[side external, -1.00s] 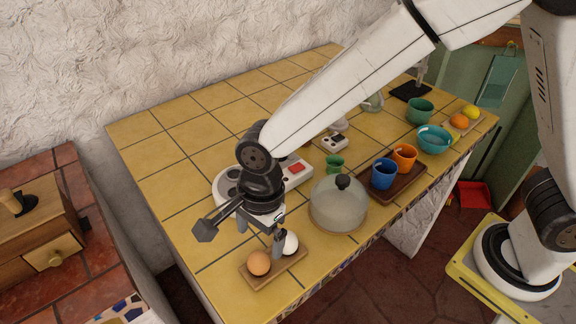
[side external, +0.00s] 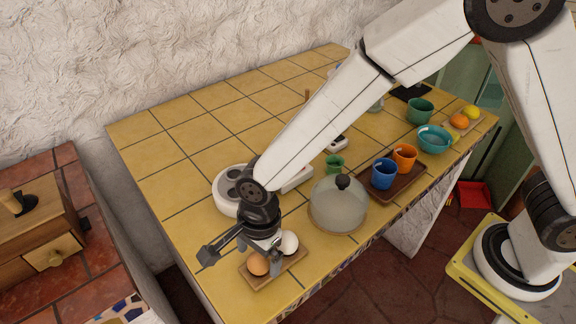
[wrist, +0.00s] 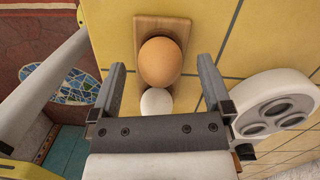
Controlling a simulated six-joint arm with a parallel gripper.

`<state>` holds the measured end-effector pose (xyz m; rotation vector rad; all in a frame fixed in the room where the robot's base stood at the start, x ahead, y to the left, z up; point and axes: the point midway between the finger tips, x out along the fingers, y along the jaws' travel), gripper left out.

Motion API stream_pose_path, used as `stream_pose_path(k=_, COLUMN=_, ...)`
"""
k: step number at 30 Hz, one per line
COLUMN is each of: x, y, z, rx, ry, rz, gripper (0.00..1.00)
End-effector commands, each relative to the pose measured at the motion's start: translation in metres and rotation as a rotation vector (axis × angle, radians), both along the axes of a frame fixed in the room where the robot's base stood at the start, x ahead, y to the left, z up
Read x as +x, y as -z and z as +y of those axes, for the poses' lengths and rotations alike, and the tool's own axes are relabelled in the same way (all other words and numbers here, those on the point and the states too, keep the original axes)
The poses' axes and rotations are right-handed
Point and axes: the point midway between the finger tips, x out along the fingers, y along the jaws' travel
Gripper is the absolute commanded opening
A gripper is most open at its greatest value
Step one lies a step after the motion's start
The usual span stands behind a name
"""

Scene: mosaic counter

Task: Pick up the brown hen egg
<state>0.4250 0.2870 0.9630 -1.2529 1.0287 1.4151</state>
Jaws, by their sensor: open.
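The brown hen egg (side external: 257,264) sits on a small wooden tray (side external: 287,265) near the counter's front-left corner. A white egg (side external: 289,242) sits beside it on the same tray. In the wrist view the brown egg (wrist: 160,62) lies ahead between the lines of my fingers, with the white egg (wrist: 156,102) nearer the palm. My gripper (wrist: 158,85) is open and empty, its two fingers spread to either side of the eggs. In the side view my gripper (side external: 262,252) is low over the tray and partly hides the eggs.
A grey domed cover (side external: 338,205) stands to the right of the tray. A white device with round dark spots (wrist: 277,108) stands close to my right finger in the wrist view. Behind the dome, a brown tray (side external: 408,188) holds blue and orange cups. Bare tiles lie left of the eggs.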

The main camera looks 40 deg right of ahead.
Motion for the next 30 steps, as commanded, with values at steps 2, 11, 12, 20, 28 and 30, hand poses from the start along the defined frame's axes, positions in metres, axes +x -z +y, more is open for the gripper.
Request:
stream_pose_path(k=2, x=0.000, y=0.008, z=0.001, rx=-0.001, ry=-0.001, rz=0.001, gripper=1.00)
stream_pose_path(k=11, x=0.000, y=0.018, z=0.002, rx=0.000, ry=-0.002, rz=-0.001, gripper=1.00)
stream_pose_path(k=12, x=0.000, y=0.017, z=0.002, rx=0.000, ry=-0.002, rz=-0.001, gripper=1.00)
stream_pose_path(k=20, x=-0.001, y=0.017, z=0.002, rx=0.000, ry=-0.001, rz=0.000, gripper=1.00)
stream_pose_path(k=28, x=0.000, y=0.017, z=0.002, rx=0.000, ry=-0.001, rz=0.000, gripper=0.43)
stream_pose_path(k=30, x=0.000, y=0.017, z=0.002, rx=0.000, ry=-0.001, rz=0.000, gripper=0.30)
